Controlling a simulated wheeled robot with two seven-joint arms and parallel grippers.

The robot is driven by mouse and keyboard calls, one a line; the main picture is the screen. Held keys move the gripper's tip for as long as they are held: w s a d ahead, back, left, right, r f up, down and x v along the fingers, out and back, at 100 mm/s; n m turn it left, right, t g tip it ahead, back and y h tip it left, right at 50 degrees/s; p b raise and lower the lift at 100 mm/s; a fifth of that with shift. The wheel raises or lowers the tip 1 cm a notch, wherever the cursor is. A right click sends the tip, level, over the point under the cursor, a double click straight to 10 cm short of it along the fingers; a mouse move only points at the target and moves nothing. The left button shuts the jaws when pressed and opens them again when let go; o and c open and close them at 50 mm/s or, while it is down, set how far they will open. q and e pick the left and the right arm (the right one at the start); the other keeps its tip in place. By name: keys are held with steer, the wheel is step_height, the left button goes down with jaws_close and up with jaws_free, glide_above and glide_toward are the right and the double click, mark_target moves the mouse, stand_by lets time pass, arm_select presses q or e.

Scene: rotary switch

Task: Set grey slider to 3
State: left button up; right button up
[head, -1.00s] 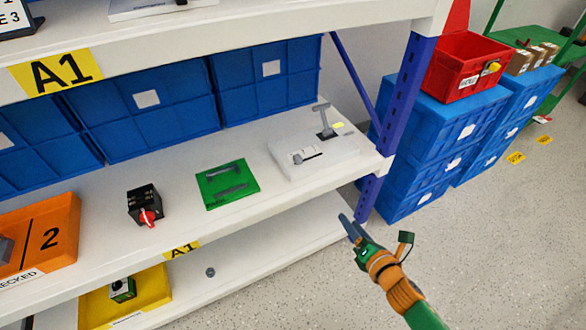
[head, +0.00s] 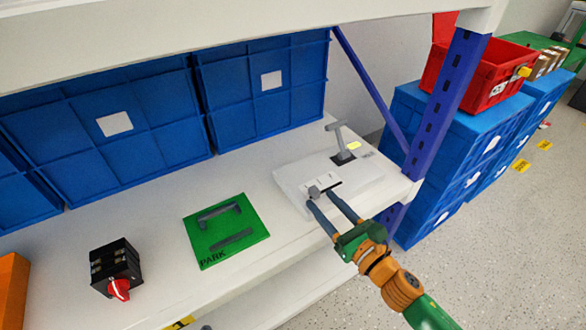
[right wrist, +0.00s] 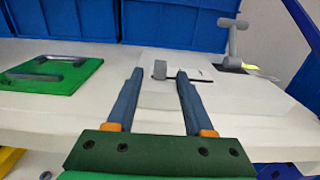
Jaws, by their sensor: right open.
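The grey slider knob (head: 314,191) stands at the left end of a dark slot on a white panel (head: 370,187) on the shelf. The knob also shows in the right wrist view (right wrist: 160,69), with the slot running to its right. My right gripper (head: 322,198) is open, its two fingers pointing at the knob. In the right wrist view the knob appears between the fingertips (right wrist: 159,74); I cannot tell whether they touch it. The scale marks are too small to read. My left gripper is not in view.
A grey T-shaped lever (head: 337,138) rises from the panel's back right. A green PARK board (head: 228,245) with grey handles and a black box with a red knob (head: 116,268) stand to the left. Blue bins (head: 265,100) line the back. A blue post (head: 445,100) is at right.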

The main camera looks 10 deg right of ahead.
mark_target(311, 188)
steer(key=shift+b+x, duration=0.45)
steer(key=shift+x, duration=3.2)
jaws_close()
